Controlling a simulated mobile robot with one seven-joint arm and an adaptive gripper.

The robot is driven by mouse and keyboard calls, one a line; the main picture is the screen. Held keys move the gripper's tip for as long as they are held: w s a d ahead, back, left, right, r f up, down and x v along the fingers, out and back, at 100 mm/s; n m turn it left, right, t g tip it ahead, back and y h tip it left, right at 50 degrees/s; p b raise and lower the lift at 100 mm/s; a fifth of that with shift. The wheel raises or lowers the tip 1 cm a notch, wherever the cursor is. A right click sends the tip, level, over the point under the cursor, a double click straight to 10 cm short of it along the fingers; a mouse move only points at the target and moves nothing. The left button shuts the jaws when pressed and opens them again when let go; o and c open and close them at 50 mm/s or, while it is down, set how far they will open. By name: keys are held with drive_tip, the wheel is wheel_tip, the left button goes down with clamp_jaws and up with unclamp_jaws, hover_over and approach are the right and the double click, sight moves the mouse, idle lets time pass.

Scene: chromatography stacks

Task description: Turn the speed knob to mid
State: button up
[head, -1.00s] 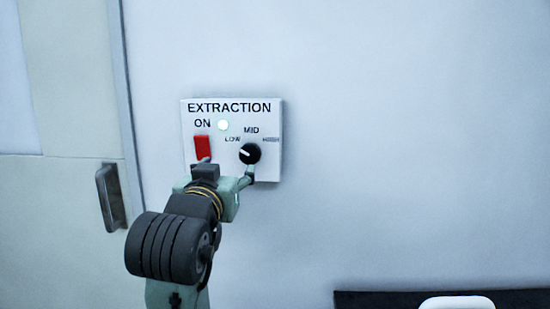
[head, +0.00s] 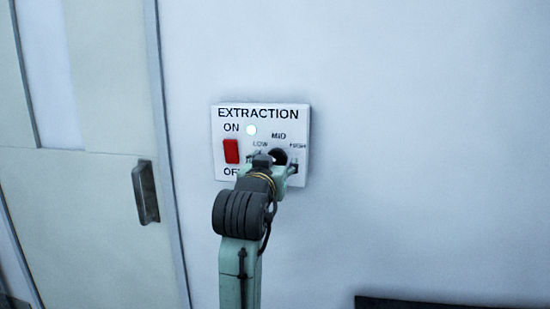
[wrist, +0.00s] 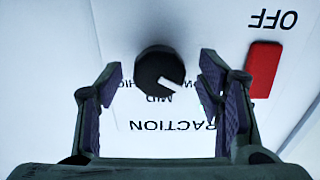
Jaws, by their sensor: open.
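The speed knob (head: 279,156) is a round black dial on the white EXTRACTION panel (head: 303,123). It is partly hidden behind my gripper in the head view. In the wrist view, which is upside down, the knob (wrist: 152,66) shows whole, and its white pointer line aims toward the LOW side. The MID label (head: 279,136) is above the knob. My gripper (head: 274,163) is open in front of the panel. In the wrist view the fingers of my gripper (wrist: 161,75) are on either side of the knob, with visible gaps; neither appears to touch it.
A red rocker switch (head: 231,151) sits left of the knob, near my gripper's left finger. A lit lamp (head: 251,130) is above it. A door handle (head: 145,192) is at the left. A dark-edged object (head: 440,303) is at the bottom right. The wall to the right is clear.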

drive_tip(key=shift+w+d, duration=0.1)
drive_tip(key=shift+w, duration=0.15)
drive_tip(key=shift+c, duration=0.5)
drive_tip(key=c, duration=1)
drive_tip(key=shift+c, duration=0.2)
drive_tip(key=shift+m, duration=0.3)
drive_tip(key=m+b, duration=0.3)
drive_tip(key=m, duration=0.8)
drive_tip(key=shift+r, duration=0.1)
